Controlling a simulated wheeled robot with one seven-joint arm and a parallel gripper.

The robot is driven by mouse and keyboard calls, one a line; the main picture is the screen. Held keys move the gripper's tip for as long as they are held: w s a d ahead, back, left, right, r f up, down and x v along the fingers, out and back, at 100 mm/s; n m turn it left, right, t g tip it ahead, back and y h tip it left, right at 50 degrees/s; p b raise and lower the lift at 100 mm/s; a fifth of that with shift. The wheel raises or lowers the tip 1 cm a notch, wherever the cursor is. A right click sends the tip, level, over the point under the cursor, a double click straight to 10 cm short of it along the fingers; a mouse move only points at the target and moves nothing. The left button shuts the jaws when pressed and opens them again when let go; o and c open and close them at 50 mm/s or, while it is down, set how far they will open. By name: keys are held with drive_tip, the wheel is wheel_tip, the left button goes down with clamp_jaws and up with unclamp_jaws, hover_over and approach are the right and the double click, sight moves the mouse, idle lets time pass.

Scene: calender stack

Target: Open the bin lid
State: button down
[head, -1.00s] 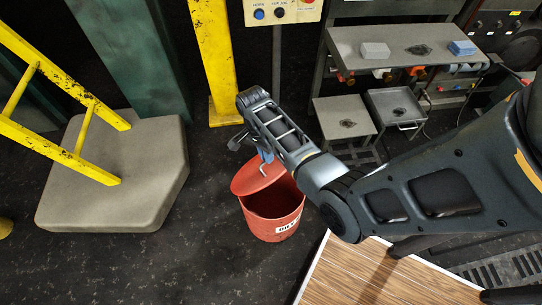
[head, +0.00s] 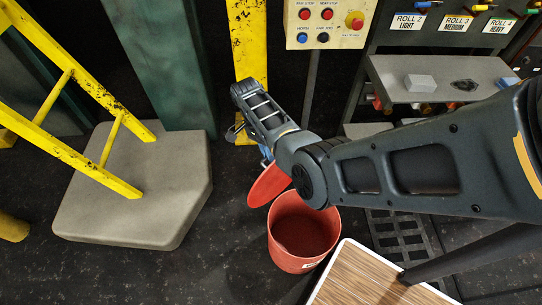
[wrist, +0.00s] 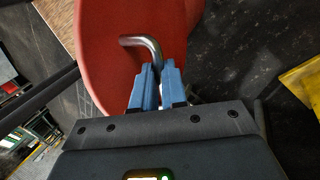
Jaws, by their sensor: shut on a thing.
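The red bin (head: 303,238) stands on the dark floor, and its mouth shows open with a dark red inside. Its red lid (head: 268,186) is tilted steeply up at the bin's back left rim. In the wrist view the lid (wrist: 105,60) fills the upper middle, with a bent metal handle (wrist: 143,44) on it. My gripper (wrist: 158,68) has its blue fingers closed on the handle. In the head view my gripper (head: 266,158) is at the lid's upper edge, partly hidden by my arm.
A wood-topped surface with a white edge (head: 343,247) is right of the bin. A yellow post (head: 248,45) and a control box (head: 328,24) stand behind. A grey block with a yellow ladder (head: 150,215) is at left. Floor is free between block and bin.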

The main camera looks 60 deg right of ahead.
drive_tip(key=shift+f, duration=0.4)
drive_tip(key=shift+d, duration=0.1)
drive_tip(key=c, duration=1.5)
unclamp_jaws()
drive_tip(key=shift+c, duration=0.2)
drive_tip(key=o, duration=0.4)
drive_tip(key=shift+w+r, duration=0.15)
drive_tip(key=v, duration=0.8)
drive_tip(key=shift+w, duration=0.2)
